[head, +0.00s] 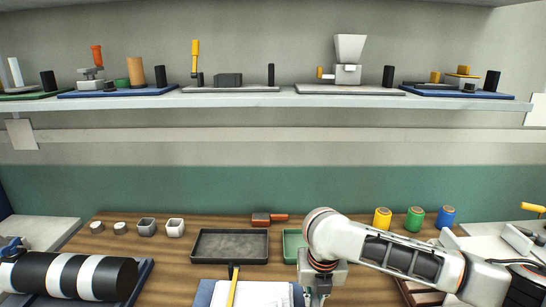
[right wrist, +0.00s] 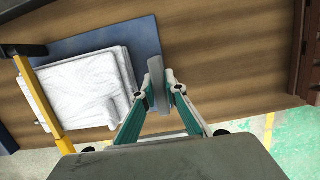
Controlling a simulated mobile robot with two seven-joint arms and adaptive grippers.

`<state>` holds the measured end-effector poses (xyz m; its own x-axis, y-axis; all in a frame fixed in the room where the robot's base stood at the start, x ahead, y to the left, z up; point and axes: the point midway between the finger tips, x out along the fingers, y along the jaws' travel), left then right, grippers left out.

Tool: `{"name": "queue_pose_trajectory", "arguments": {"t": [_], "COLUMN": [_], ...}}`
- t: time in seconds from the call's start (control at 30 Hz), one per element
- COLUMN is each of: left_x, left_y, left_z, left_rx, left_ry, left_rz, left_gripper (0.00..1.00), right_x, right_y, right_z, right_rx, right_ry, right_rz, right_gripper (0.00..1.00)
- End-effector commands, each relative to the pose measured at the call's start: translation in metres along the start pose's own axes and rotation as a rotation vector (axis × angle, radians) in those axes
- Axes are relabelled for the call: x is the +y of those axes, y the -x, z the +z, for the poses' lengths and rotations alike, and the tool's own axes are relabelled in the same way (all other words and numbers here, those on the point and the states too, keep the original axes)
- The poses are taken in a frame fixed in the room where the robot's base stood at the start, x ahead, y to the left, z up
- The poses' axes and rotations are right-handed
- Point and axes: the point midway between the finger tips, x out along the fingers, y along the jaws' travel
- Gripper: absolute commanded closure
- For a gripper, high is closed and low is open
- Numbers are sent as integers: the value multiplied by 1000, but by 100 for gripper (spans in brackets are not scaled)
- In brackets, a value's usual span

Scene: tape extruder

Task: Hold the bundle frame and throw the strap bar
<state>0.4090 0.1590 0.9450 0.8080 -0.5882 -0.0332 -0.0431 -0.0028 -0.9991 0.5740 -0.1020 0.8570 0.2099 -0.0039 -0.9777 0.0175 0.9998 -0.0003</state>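A white bundle (right wrist: 85,90) lies on a blue base in the right wrist view. The yellow strap bar (right wrist: 40,95), with a black grip (right wrist: 25,50) at its end, runs along the bundle's left side. A grey upright plate (right wrist: 158,88), which looks like part of the bundle frame, stands at the base's right edge. My right gripper (right wrist: 157,90) has its teal fingers closed in on both sides of this plate, and seems to hold it. In the head view my right gripper (head: 318,290) is at the bottom, right of the strap bar (head: 233,288). My left gripper is not in view.
A dark tray (head: 230,261) lies behind the bundle, with a green tray (head: 291,246) to its right. A black-and-white banded roll (head: 70,275) lies at the left. Three coloured spools (head: 415,219) stand at the back right. A loaded shelf (head: 270,99) spans above.

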Motion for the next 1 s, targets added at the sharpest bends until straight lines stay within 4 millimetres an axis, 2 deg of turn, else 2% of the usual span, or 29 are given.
{"name": "queue_pose_trajectory", "arguments": {"t": [0.07, 0.47, 0.63, 1.0], "left_x": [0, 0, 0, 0], "left_y": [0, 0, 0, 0], "left_z": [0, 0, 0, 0], "left_rx": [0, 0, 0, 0], "left_ry": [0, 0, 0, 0], "left_rz": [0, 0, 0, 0], "left_gripper": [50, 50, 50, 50], "right_x": [0, 0, 0, -1], "right_y": [0, 4, 27, 98], "right_z": [0, 1, 2, 2], "right_rx": [0, -1, -5, -5], "right_ry": [0, 0, 2, 0], "right_rz": [-1, 0, 1, -1], "right_gripper": [69, 69, 69, 69]}}
